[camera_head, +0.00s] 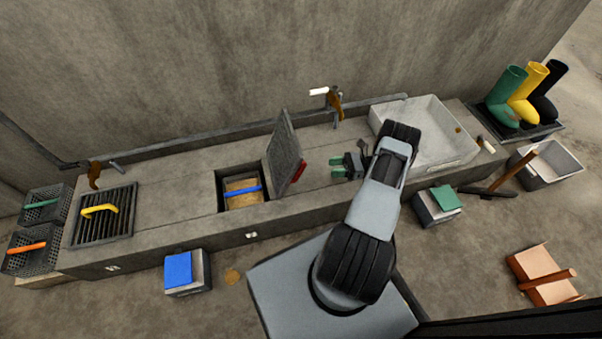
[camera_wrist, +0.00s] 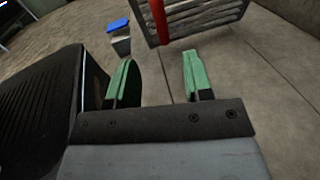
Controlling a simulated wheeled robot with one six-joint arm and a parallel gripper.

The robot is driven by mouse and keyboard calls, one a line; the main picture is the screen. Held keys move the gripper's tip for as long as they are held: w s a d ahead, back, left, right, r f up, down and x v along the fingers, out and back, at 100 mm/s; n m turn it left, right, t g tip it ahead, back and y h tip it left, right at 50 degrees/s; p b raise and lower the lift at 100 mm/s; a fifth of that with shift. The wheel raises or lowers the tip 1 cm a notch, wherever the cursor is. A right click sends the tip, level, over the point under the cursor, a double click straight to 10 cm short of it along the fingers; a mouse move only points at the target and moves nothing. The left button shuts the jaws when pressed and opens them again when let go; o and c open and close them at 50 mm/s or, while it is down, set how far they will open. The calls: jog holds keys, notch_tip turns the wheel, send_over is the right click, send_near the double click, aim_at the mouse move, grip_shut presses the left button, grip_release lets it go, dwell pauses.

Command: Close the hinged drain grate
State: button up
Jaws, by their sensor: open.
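The hinged drain grate (camera_head: 283,152) stands raised, tilted nearly upright, at the right edge of the square drain opening (camera_head: 222,193) in the grey counter. A red handle (camera_head: 299,171) is on its right face. In the wrist view the grate's slats (camera_wrist: 205,15) and red handle (camera_wrist: 158,18) show at the top. My gripper (camera_head: 340,167) is open and empty, with green fingertips. It is to the right of the grate, apart from the red handle. The green fingers also show in the wrist view (camera_wrist: 158,80), below the grate.
A basket with a blue handle (camera_head: 243,189) sits in the opening. A slatted grate with a yellow handle (camera_head: 100,210) lies flat at the left. A white basin (camera_head: 440,125) is at the right behind my arm. A brown-handled tap (camera_head: 334,100) stands at the back. Counter between gripper and grate looks clear.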

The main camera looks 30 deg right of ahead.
aim_at(301, 170)
jog(key=b+x, duration=0.1)
jog(key=x, duration=1.1)
jog(key=shift+w+a+b, duration=0.1)
jog(key=shift+a+b, duration=0.25)
jog(key=shift+a, duration=0.05)
jog(key=shift+c, duration=0.3)
grip_shut()
